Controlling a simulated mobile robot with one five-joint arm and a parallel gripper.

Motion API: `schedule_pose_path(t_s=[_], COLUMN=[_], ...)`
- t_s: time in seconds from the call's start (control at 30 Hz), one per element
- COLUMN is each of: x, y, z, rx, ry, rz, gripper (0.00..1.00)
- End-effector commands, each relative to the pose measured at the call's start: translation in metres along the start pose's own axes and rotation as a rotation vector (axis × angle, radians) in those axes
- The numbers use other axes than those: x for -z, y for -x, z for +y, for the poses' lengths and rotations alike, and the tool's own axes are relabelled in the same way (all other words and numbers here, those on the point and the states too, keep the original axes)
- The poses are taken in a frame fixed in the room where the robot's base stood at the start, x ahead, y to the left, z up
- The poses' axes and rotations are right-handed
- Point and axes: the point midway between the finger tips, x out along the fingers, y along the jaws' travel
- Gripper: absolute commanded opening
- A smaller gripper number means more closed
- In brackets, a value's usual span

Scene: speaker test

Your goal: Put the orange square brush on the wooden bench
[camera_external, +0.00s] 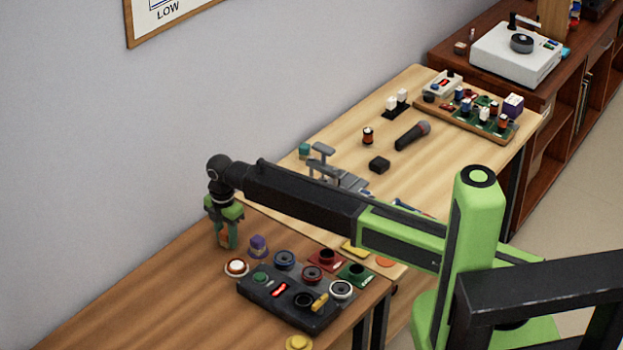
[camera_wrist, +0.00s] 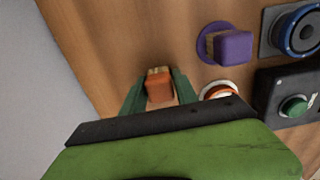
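The orange square brush (camera_wrist: 159,87) has a tan end and sits between the two green fingers of my gripper (camera_wrist: 159,91) in the wrist view. The fingers touch its sides, so my gripper is shut on it. In the external view my gripper (camera_external: 224,236) points down over the far-left part of the brown wooden bench (camera_external: 150,290), with a little orange showing between its fingers. I cannot tell whether the brush touches the bench top. The bench top also shows in the wrist view (camera_wrist: 110,40).
A paler table (camera_external: 350,150) with a microphone (camera_external: 411,136) adjoins behind. The bench's left part is clear; a wall borders it.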

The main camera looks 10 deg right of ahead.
Motion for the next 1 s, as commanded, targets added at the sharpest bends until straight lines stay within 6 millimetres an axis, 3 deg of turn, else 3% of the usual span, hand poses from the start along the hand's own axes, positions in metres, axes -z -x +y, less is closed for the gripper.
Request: schedule_pose_path(t_s=[0.1,0.4,0.57,0.77,1.0], x=[0.000,0.000,0.000,0.000,0.000], y=[0.001,0.001,0.012,0.048,0.102], z=[0.000,0.000,0.000,0.000,0.000], rx=[0.000,0.000,0.000,0.000,0.000], ry=[0.000,0.000,0.000,0.000,0.000], rz=[0.000,0.000,0.000,0.000,0.000], gripper=[0.52,0.52,0.52,0.52,0.52])
